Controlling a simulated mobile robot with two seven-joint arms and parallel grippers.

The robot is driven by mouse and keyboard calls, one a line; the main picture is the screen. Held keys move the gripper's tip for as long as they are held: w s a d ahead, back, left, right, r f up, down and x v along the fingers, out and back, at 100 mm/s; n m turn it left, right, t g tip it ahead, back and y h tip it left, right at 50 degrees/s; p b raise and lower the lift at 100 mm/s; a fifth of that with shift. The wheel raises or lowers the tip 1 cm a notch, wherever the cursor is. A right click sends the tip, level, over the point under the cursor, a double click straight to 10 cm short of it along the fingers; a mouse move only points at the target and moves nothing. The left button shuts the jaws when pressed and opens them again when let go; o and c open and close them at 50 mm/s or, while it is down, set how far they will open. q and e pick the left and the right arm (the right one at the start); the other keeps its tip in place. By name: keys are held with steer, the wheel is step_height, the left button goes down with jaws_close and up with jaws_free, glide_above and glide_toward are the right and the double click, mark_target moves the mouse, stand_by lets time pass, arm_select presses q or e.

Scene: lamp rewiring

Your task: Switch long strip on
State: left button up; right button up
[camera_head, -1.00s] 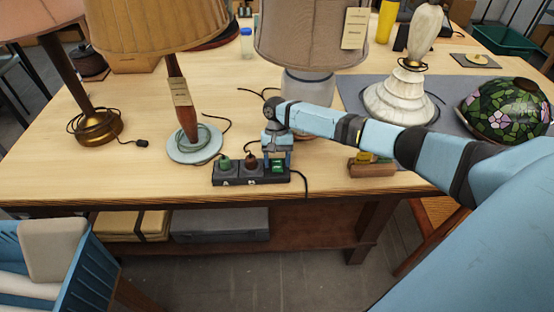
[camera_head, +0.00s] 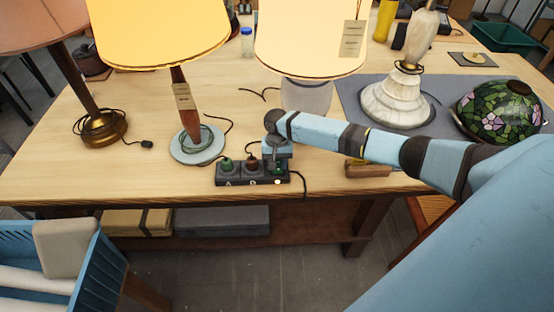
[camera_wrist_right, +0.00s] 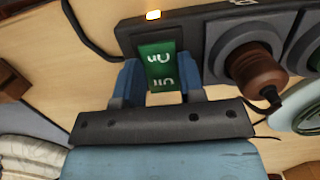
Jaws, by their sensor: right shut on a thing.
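The long dark power strip (camera_head: 228,182) lies near the table's front edge. A green plug (camera_head: 227,165) and a brown plug (camera_head: 252,163) sit in its sockets, marked A and B. My right gripper (camera_head: 277,168) is over the strip's right end. In the right wrist view, its blue fingers (camera_wrist_right: 160,78) stand either side of the green switch (camera_wrist_right: 158,62) marked "ON" and are shut on it. The two shaded lamps, left (camera_head: 165,35) and middle (camera_head: 312,40), are lit. My left gripper is out of view.
An unlit lamp (camera_head: 98,125) stands at the left. A white lamp base (camera_head: 397,100) and a stained-glass shade (camera_head: 500,108) are on the right. A black cord (camera_head: 304,190) hangs over the front edge.

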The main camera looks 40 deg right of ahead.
steer(key=o, duration=0.9)
steer(key=shift+o, duration=0.2)
steer(key=shift+r, duration=0.2)
step_height(320, 180, up, 14)
steer(key=w+d+b, duration=0.1)
steer(key=shift+w+f, duration=0.25)
steer(key=shift+f+b, duration=0.15)
steer(key=shift+b, duration=0.15)
